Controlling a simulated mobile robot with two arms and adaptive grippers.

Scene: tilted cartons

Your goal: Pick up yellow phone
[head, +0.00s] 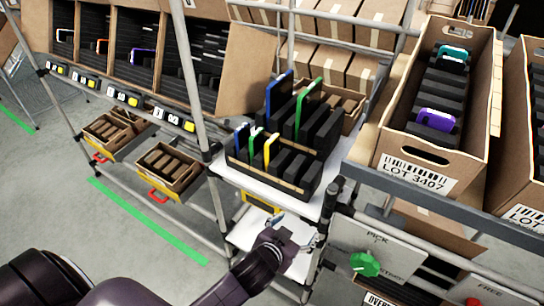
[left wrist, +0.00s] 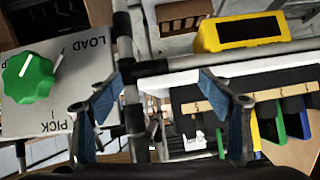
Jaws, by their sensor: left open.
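The yellow phone (head: 270,150) stands upright in the front row of a black slotted rack (head: 303,186) on a white shelf, right of a green phone (head: 254,141) and a blue phone (head: 240,139). In the left wrist view a yellow edge (left wrist: 254,130), likely the phone, shows at the right beside green and blue ones. My left gripper (head: 291,229) is open and empty, in front of and below the rack, apart from the phone. Its two fingers (left wrist: 161,92) frame a dark post in the left wrist view. My right gripper does not show.
Dark rails and a panel with a green knob (head: 365,264) lie close right of my left gripper. A yellow-framed device (left wrist: 240,33) is near the shelf. A carton (head: 432,157) with a purple phone (head: 436,119) and a teal phone (head: 453,54) stands at upper right.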

